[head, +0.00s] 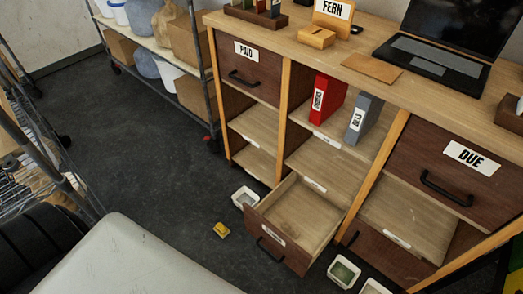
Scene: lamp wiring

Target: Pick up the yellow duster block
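A small yellow block (221,230) lies on the dark floor in the head view. It is in front of the desk, to the left of an open lower drawer (285,215) and apart from it. It is small in the picture, so its finer shape is hard to tell. Neither of my grippers shows in this view.
A white dish (244,197) sits on the floor near the block, by the drawer. More dishes (343,271) stand at the lower right. The desk (290,40) holds a laptop (440,55). Wire shelving (45,150) stands at the left. Floor left of the block is clear.

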